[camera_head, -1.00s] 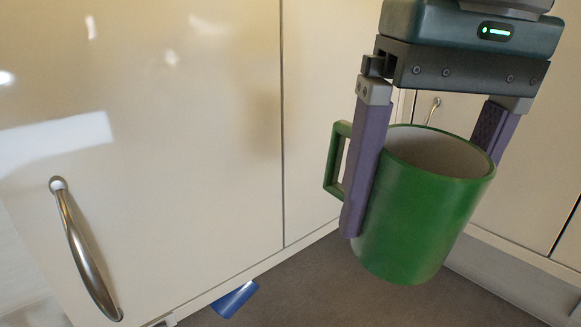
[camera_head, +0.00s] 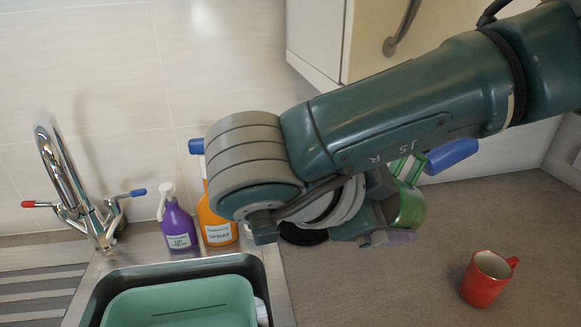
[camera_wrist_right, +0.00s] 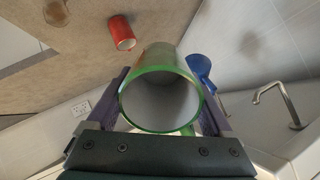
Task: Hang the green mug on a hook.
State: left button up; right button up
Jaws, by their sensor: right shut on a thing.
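The green mug (camera_head: 410,205) shows in the head view under my right forearm, above the counter, partly hidden by my wrist. My right gripper (camera_head: 388,222) is shut on it; the arm hides most of the jaws. In the right wrist view the mug (camera_wrist_right: 160,103) sits between both fingers of the gripper (camera_wrist_right: 164,84), its mouth facing the camera and a bit of handle at its lower right. A blue object (camera_head: 452,156) is just right of the mug below the cabinet, and also shows in the wrist view (camera_wrist_right: 199,67). I cannot make out a hook. My left gripper is out of view.
A red mug (camera_head: 487,279) stands on the brown counter (camera_head: 370,285). Purple (camera_head: 178,225) and orange (camera_head: 216,216) bottles stand behind the sink, near the tap (camera_head: 75,190). A green basin (camera_head: 180,303) is in the sink. A cabinet (camera_head: 318,38) hangs above.

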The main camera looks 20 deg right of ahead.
jog(key=shift+w+a+f, duration=0.35)
jog(key=shift+f, duration=0.05)
jog(key=shift+r, duration=0.1)
jog(key=shift+w, duration=0.1)
jog(key=w+d+r+b, duration=0.1)
jog(key=w+d+b, duration=0.1)
jog(key=w+b, duration=0.9)
jog(key=b, duration=0.4)
jog(key=shift+w+d, duration=0.15)
jog(key=shift+d, duration=0.15)
dwell(0.4)
dwell(0.6)
